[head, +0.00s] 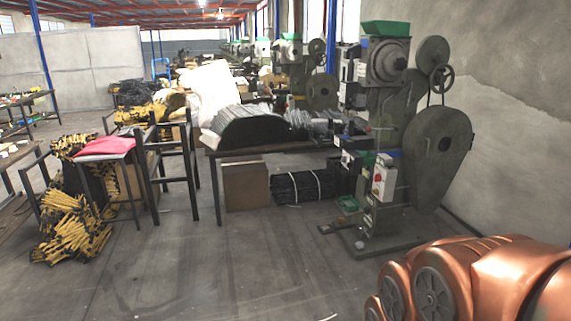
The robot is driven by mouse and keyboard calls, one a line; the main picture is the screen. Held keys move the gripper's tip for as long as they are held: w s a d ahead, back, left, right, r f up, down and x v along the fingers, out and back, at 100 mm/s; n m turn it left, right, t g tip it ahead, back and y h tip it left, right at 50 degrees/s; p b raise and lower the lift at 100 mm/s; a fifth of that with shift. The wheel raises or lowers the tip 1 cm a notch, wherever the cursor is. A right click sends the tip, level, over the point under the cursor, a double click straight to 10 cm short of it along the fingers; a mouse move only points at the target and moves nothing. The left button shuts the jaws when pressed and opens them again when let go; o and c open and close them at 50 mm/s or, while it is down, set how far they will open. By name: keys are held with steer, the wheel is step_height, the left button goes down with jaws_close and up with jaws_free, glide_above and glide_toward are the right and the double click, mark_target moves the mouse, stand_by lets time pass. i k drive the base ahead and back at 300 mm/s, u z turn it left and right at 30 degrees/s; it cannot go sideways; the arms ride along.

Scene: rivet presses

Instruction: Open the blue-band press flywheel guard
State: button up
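The nearest rivet press (385,130) stands right of centre, grey-green, with a green hopper on top. A small blue patch shows near its head, but I cannot tell whether this is the blue band. A large teardrop-shaped grey-green flywheel guard (452,158) is on its right side, wide at the middle and narrowing downward. I see no gap, but cannot tell whether it is latched. A smaller wheel and a round cover sit above it. More presses (290,65) stand in a row behind. My gripper is out of view; only copper-coloured parts of my arm show at lower right.
A table (265,150) with dark and metal rods stands left of the press, with a brown box (246,186) and bundled rods (303,187) beneath. A stool with red cloth (104,146) and yellow bundles stand at left. The front floor is clear. A wall closes the right.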

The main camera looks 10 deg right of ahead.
mark_target(435, 170)
steer(key=z, duration=0.15)
steer(key=i, duration=1.25)
steer(key=z, duration=0.8)
steer(key=i, duration=2.25)
steer(key=u, duration=0.1)
